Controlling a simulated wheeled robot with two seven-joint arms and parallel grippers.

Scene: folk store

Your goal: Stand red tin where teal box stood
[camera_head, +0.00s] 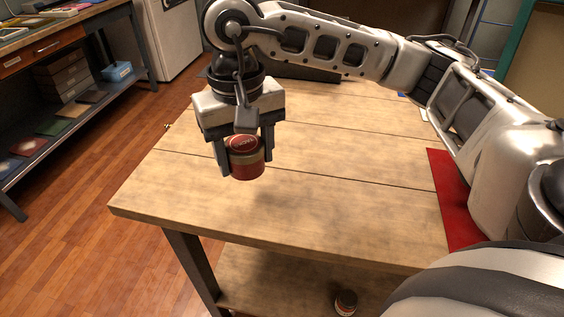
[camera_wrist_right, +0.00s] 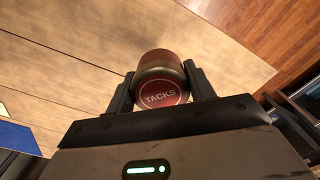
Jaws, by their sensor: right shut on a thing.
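The red tin (camera_head: 247,165) is a short round can with a red lid and a gold-brown band. My right gripper (camera_head: 246,156) is shut on its sides and holds it upright, apparently a little above the wooden table (camera_head: 340,215), toward its left end. In the right wrist view the tin (camera_wrist_right: 162,93) sits between both fingers, and its lid reads "TACKS". I see no teal box on the visible tabletop; my right arm hides part of the far right side. My left gripper is not in view.
A red mat (camera_head: 452,195) lies at the table's right, partly behind my arm. A small jar (camera_head: 346,302) stands on the shelf below. A light-blue box (camera_head: 118,71) sits on the left bench's lower shelf. The tabletop around the tin is clear.

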